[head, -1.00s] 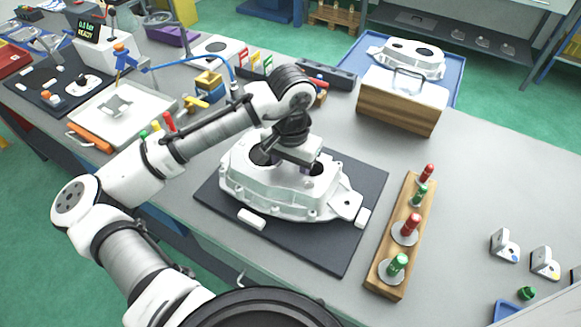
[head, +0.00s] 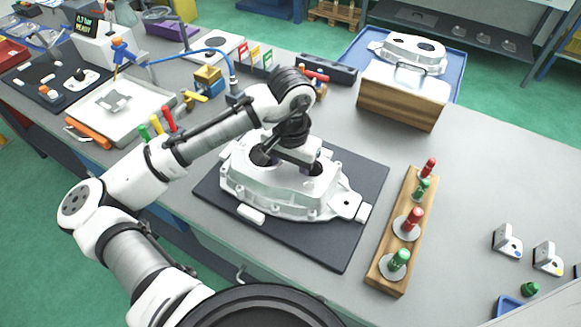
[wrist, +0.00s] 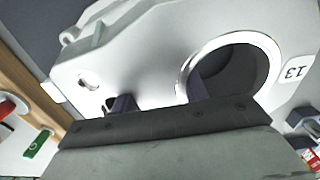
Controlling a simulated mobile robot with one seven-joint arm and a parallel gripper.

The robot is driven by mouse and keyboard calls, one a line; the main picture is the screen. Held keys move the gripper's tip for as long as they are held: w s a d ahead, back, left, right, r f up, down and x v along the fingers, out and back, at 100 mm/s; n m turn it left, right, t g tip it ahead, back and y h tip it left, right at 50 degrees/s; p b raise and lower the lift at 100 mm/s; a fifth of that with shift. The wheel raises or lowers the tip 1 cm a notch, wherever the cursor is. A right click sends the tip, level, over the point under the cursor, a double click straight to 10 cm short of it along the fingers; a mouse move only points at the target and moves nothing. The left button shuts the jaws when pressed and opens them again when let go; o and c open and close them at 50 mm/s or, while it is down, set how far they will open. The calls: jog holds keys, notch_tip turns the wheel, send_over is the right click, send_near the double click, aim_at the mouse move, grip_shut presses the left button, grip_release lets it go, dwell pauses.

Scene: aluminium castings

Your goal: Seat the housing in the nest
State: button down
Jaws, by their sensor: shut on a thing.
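The housing (head: 270,192), a white casting with round openings, is over the dark nest plate (head: 335,245) on the bench. Its near edge is close to a white block (head: 252,215), and its right-hand tab is close to another block (head: 363,212). I cannot tell whether it touches the blocks or rests fully on the plate. My gripper (head: 290,165) is on top of the housing and shut on it. In the wrist view, the fingers reach down at the housing (wrist: 140,60) near a large round opening; their tips are partly hidden.
A wooden rack (head: 392,275) with red- and green-handled plugs stands right of the plate. A wooden box (head: 400,100) and a blue tray (head: 455,75) with another casting are behind. Small brackets (head: 507,242) lie at right. The bench between rack and brackets is clear.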

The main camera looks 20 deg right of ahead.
jog(key=shift+f, duration=0.25)
jog(key=c, duration=0.8)
grip_release()
jog(key=shift+o, duration=0.7)
notch_tip(320, 180, up, 14)
jog(key=b, duration=0.1)
jog(key=shift+d, duration=0.1)
